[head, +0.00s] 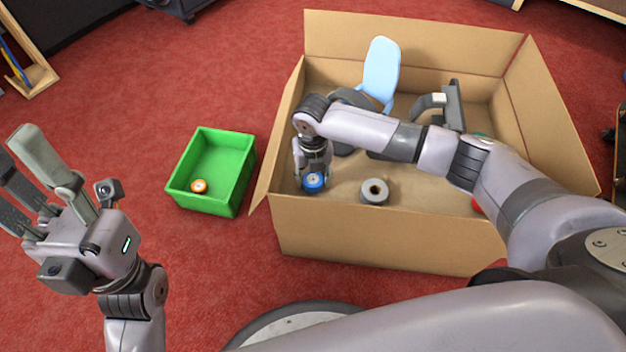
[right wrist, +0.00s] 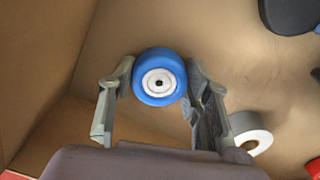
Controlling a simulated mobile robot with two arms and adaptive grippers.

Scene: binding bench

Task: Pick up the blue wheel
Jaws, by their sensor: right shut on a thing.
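The blue wheel (head: 313,182) has a white hub and is in the front left part of the cardboard box. My right gripper (head: 312,178) reaches down into the box and is shut on the blue wheel. In the right wrist view the wheel (right wrist: 160,77) sits between the two fingers of my right gripper (right wrist: 160,85). I cannot tell whether the wheel touches the box floor. My left gripper (head: 40,180) is raised at the left, outside the box, with its fingers spread apart and nothing between them.
A green bin (head: 208,204) with an orange wheel (head: 199,186) stands left of the box on red carpet.

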